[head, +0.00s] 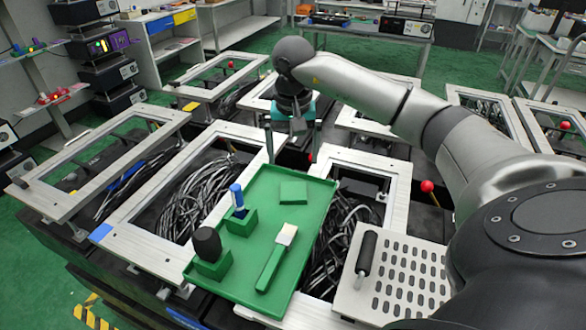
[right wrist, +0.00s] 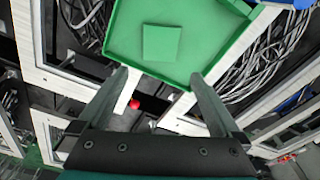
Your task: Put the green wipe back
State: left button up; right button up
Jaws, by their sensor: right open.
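The green wipe (head: 293,192) is a flat square lying on the far part of the green tray (head: 314,222). In the right wrist view the wipe (right wrist: 161,43) lies flat on the tray (right wrist: 200,62), beyond my fingertips. My right gripper (head: 291,158) is open and empty, pointing down at the tray's far edge, just behind the wipe. In the right wrist view its two fingers (right wrist: 157,75) are spread wide, with nothing between them. My left gripper is not in view.
The tray also holds a green-handled brush (head: 276,258), a blue-capped item (head: 238,198) in a holder and a black-topped item (head: 207,243) in a holder. A perforated plate (head: 402,283) with a black handle is at right. Framed openings with cables surround the tray. A red knob (head: 427,186) stands right.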

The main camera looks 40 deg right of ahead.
jog(key=shift+s+a+r, duration=0.1)
jog(key=shift+s+r, duration=0.1)
jog(key=shift+r, duration=1.55)
